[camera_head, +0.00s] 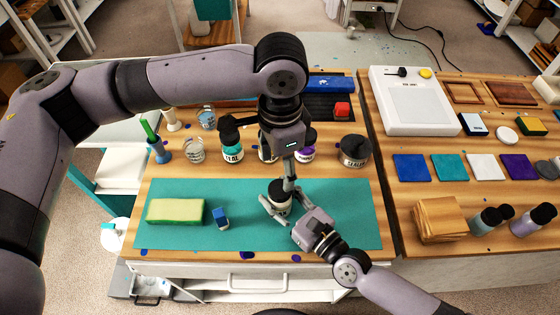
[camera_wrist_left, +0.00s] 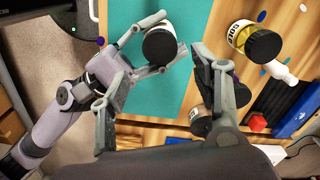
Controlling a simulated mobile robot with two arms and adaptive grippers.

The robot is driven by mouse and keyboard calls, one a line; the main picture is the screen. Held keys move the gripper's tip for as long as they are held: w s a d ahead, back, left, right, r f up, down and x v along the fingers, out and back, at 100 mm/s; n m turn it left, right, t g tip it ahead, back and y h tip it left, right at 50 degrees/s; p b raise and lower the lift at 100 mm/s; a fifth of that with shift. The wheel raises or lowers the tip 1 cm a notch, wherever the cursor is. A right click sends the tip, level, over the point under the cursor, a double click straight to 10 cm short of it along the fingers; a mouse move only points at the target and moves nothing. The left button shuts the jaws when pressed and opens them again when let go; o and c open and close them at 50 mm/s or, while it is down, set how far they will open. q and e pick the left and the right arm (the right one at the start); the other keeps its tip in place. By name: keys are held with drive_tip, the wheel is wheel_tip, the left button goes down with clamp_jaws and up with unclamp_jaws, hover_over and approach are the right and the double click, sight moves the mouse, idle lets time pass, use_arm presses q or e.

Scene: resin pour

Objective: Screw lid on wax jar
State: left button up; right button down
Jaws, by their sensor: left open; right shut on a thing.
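The wax jar (camera_head: 280,207) stands on the teal mat, pale-bodied with a black lid (camera_head: 277,187) sitting on top. How tightly the lid is seated cannot be told. My right gripper (camera_head: 277,208) is shut around the jar's body from the front right. My left gripper (camera_head: 289,182) is open, pointing down just above and beside the lid. In the left wrist view the black lid (camera_wrist_left: 160,47) lies between and beyond my left gripper's spread fingers (camera_wrist_left: 163,58), apart from them. The right gripper's fingers flank the jar there.
The mat's right part is clear.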

sight(280, 189)
use_arm(q)
drive_tip(key=shift+f, duration=4)
drive_tip(key=shift+c, duration=0.4)
drive_tip(key=c, duration=1.2)
drive_tip(key=shift+o, duration=0.2)
drive_tip(key=o, duration=1.4)
wheel_tip(280, 189, up, 12)
drive_tip(key=shift+r, duration=0.1)
